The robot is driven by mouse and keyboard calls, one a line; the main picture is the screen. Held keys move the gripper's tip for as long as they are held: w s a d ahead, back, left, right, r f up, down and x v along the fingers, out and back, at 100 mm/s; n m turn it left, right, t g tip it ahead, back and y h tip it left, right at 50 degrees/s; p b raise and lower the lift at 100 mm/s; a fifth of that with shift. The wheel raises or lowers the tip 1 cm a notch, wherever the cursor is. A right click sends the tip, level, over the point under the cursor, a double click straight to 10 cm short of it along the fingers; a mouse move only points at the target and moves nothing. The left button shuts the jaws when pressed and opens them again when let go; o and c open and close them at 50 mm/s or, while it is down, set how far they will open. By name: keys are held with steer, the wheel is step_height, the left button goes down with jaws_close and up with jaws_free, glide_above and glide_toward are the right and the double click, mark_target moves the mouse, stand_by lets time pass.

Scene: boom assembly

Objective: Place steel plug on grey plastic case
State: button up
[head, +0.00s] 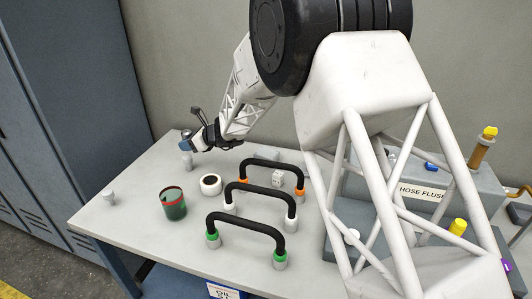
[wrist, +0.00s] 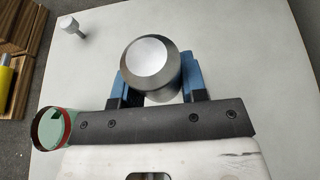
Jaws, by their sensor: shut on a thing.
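My gripper (head: 190,143) is over the far left part of the table, its blue fingers shut on a steel plug. In the wrist view the plug (wrist: 153,62) shows its round pale top and darker side between the fingers (wrist: 154,86). A pale grey piece (head: 187,161) shows just below the gripper; I cannot tell whether it is the plug's lower part or a separate thing. A grey box labelled "HOSE FLUSH" (head: 385,184) stands at the right, partly behind my arm. I cannot tell for sure whether it is the grey plastic case.
A small pale plug (head: 108,196) stands at the table's left edge. The front left tabletop is clear.

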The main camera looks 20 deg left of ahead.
steer(key=w+d+r+m+t, duration=0.1)
steer(key=w+d+r+t, duration=0.1)
steer(key=w+d, duration=0.8)
steer(key=r+m+t, duration=0.2)
glide_above(267, 152)
steer(key=shift+f, duration=3.15)
steer(key=shift+f, duration=1.85)
steer(key=shift+f, duration=0.2)
